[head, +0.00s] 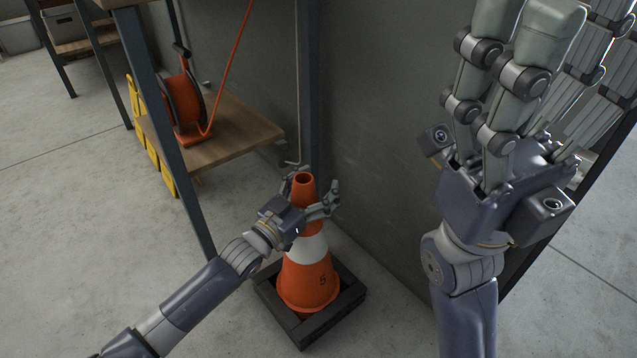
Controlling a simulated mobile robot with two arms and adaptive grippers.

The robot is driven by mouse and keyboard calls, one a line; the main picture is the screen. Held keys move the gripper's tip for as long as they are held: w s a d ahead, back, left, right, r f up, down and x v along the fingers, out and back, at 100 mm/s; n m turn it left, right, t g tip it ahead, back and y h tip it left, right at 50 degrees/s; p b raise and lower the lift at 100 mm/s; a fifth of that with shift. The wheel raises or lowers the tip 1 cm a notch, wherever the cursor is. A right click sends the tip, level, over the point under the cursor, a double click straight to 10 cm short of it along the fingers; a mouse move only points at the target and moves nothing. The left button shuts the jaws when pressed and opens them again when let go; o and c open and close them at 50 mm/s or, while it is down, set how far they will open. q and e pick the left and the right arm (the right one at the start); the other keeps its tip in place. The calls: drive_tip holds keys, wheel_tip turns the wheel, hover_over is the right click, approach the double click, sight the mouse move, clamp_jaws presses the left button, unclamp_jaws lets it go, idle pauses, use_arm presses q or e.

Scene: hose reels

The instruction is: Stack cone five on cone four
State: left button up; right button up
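An orange cone with a white band and the number 5 (306,275) stands upright within a dark square frame (348,306) on the floor. No separate cone four can be made out; whether one is nested beneath cone five is hidden. My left gripper (312,190) is at the cone's upper part, reaching in from the left. Its fingers are spread on either side of the orange neck, with a gap visible towards the right finger. My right gripper (545,60) is raised close to the camera at the right, fingers extended, open and empty.
A grey wall panel (385,180) stands just behind and right of the cone. At left, a shelf rack with a wooden board (225,135) holds an orange hose reel (185,98). Concrete floor is clear at lower left.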

use_arm(q)
drive_tip(key=v, duration=1.2)
idle(0.4)
